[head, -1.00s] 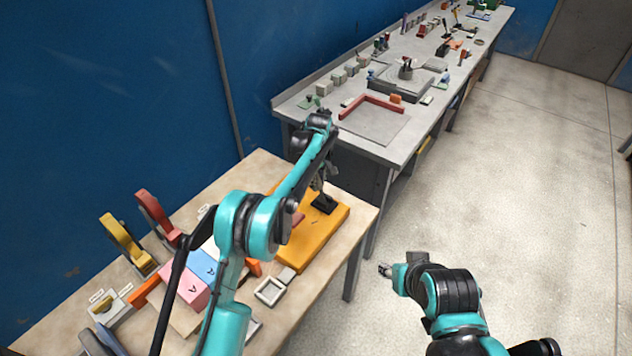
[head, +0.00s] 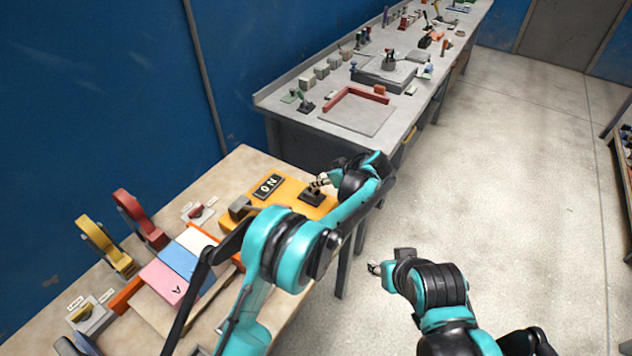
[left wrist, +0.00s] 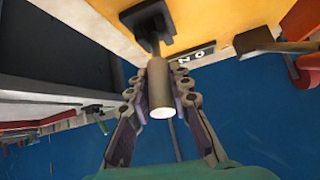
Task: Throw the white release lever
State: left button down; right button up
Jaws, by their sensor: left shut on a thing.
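The white release lever (left wrist: 158,85) has a pale cylindrical handle on a thin stem, rising from a black base (left wrist: 147,20) on a yellow-orange block. My left gripper (left wrist: 160,100) is shut on the handle, with one finger on each side of it. In the head view the black base (head: 312,198) is at the right end of the yellow block (head: 292,192), and my left gripper (head: 322,181) is just above it. The handle is largely hidden there. My right gripper (head: 375,268) hangs over open floor, away from the block; its fingers are too small to judge.
A black ON plate (head: 268,186) and a dark grey block-headed piece (head: 240,207) are on the yellow block. Pink (head: 163,281), blue (head: 178,259) and white panels lie to the left, with red and yellow curved handles behind. A long grey bench (head: 330,124) stands beyond.

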pick_arm(q)
jog(key=shift+s+d+f, duration=0.15)
jog(key=shift+d, duration=0.05)
dwell(0.5)
jog(key=c, duration=1.4)
grip_release()
jog(key=shift+o, duration=0.2)
jog(key=v, duration=1.2)
jog(key=shift+s+d+f, duration=0.2)
jog(key=shift+f, duration=0.05)
